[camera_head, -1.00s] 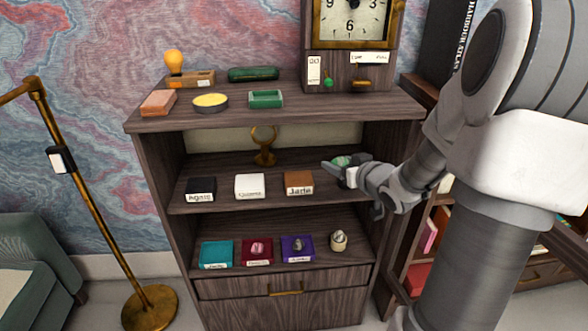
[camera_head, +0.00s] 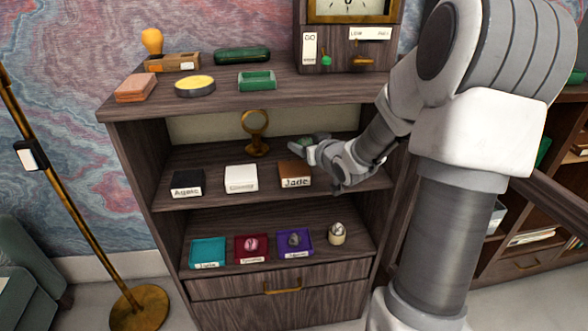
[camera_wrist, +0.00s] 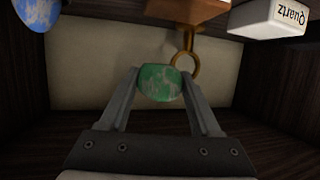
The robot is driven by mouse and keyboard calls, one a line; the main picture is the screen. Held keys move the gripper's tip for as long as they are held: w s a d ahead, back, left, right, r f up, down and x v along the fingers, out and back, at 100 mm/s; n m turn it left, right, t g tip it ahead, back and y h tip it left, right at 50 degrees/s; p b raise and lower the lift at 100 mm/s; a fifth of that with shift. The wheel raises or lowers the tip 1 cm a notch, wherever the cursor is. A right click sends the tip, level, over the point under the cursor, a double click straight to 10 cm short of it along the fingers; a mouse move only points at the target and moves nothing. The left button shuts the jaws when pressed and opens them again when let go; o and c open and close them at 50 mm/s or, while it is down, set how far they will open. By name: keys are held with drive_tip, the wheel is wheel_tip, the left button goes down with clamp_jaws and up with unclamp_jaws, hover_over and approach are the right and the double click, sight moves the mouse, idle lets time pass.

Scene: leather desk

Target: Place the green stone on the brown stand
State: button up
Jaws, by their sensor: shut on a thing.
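The green stone (camera_wrist: 159,82) is held between the two fingers of my gripper (camera_wrist: 160,88) in the wrist view. In the head view my gripper (camera_head: 306,147) is at the middle shelf, with the green stone (camera_head: 304,141) showing at its tip. It is just above and behind the brown stand labelled Jade (camera_head: 294,172), apart from it as far as I can see. The brown stand (camera_wrist: 190,8) shows at the top edge of the wrist view, with nothing seen on it in the head view.
The white Quartz stand (camera_head: 241,178) and black Agate stand (camera_head: 187,183) are left of the brown one. A brass ring-shaped magnifier (camera_head: 256,135) stands behind them. The top board (camera_head: 330,93) overhangs this shelf. Coloured trays with stones sit on the shelf below.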

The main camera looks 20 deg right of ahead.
sight(294, 167)
drive_tip(key=w+a+f, duration=0.1)
drive_tip(key=w+f+b, duration=0.1)
drive_tip(key=shift+w+a, duration=0.4)
drive_tip(key=shift+f+b, duration=0.85)
drive_tip(key=shift+f, duration=1.1)
drive_tip(key=shift+f, duration=0.1)
drive_tip(key=shift+f, duration=0.15)
drive_tip(key=o, duration=1.5)
drive_tip(key=shift+c, duration=0.2)
drive_tip(key=shift+r, duration=0.2)
